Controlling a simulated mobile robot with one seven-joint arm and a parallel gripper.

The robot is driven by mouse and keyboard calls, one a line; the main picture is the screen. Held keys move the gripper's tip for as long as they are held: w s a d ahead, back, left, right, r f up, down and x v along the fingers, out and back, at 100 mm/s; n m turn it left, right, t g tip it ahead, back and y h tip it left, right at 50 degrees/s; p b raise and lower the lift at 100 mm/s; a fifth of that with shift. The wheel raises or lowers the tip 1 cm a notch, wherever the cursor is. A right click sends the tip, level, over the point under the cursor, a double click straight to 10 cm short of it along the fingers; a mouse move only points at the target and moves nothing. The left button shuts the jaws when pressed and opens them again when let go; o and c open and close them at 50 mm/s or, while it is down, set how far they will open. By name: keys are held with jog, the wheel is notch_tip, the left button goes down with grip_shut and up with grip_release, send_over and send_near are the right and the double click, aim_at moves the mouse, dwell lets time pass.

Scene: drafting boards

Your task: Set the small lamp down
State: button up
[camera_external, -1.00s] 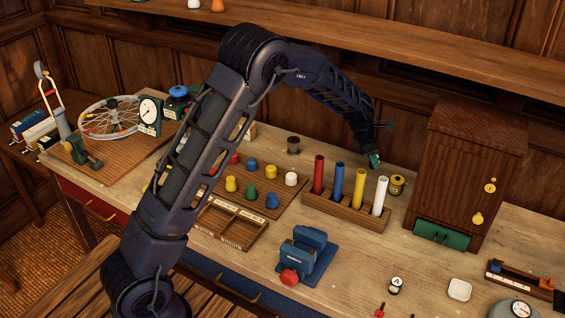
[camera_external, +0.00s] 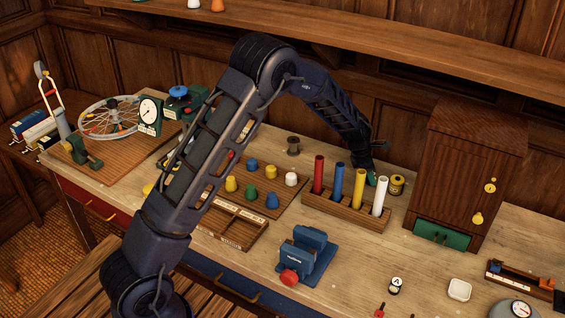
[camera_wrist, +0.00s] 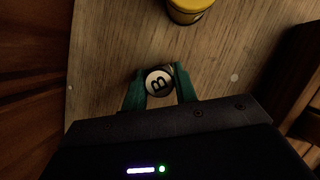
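No thing in view is plainly a lamp. In the wrist view, a small round dark piece with a white top marked "B" (camera_wrist: 159,83) sits between the teal fingers of my gripper (camera_wrist: 159,88). The fingers press against both its sides. In the external view my gripper (camera_external: 371,178) is low over the bench, just behind the rack of coloured tubes; the piece is hidden there. I cannot tell whether its underside touches the bench. A similar small piece marked "A" (camera_external: 396,286) stands at the bench's front right.
A yellow tin (camera_external: 397,186) stands close to my gripper; it also shows in the wrist view (camera_wrist: 188,10). The tube rack (camera_external: 345,213) is just in front. A wooden cabinet (camera_external: 467,180) stands to the right. Bare bench lies between the tin and the piece.

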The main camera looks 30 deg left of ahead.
jog(key=o, duration=0.4)
jog(key=shift+c, duration=0.2)
jog(key=shift+r, duration=0.1)
jog(key=v, duration=1.2)
jog(key=s+a+r+m+y, duration=0.1)
jog(key=s+a+r+m, duration=0.55)
jog(key=s+r, duration=0.4)
jog(key=s+a+r+m, duration=0.5)
jog(key=s+a+r, duration=0.2)
jog(key=s+r, duration=0.3)
jog(key=s+a+m+y, duration=0.1)
jog(key=s+a+m, duration=0.2)
jog(key=s, duration=0.7)
jog(key=s+a+m+t+y, duration=0.1)
jog(key=s+a+m, duration=0.3)
jog(key=s, duration=0.5)
jog(key=s+a+m+t+y, duration=0.1)
jog(key=s+a+m, duration=0.2)
jog(key=s, duration=0.7)
jog(key=shift+s+a+f+m, duration=0.15)
jog(key=shift+s+f+m, duration=0.25)
jog(key=shift+m, duration=0.85)
jog(key=shift+w, duration=0.1)
